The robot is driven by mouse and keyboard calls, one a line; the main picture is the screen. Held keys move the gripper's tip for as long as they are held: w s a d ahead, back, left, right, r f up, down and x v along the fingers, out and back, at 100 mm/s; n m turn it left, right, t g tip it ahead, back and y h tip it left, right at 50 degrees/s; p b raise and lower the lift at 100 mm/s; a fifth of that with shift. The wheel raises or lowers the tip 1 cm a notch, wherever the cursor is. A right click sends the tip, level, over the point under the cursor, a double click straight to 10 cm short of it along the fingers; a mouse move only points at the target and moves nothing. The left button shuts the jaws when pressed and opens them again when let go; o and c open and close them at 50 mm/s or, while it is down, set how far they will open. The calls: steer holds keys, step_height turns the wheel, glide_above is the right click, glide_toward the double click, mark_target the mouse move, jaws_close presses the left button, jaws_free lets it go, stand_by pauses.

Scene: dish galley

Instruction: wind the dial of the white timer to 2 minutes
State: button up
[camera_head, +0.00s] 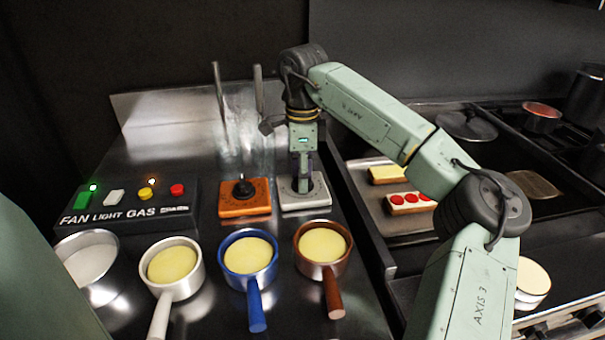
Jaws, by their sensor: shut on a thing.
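The white timer (319,202) is a pale square base on the counter, to the right of an orange timer (236,210) with a black dial (243,189). My gripper (303,185) points straight down over the middle of the white timer. It is shut on the white timer's dial, which is mostly hidden by the fingers. The dial's setting cannot be read from here.
In front stand pans with a white (173,270), a blue (249,270) and a brown handle (323,255). A control box (128,208) with coloured buttons is at left. A tray (408,226) with topped bread is at right. Two upright rods (220,105) stand behind the orange timer.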

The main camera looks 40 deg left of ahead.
stand_by(0.8)
steer(key=o, duration=1.2)
step_height(320, 180, up, 12)
steer(key=shift+c, duration=0.2)
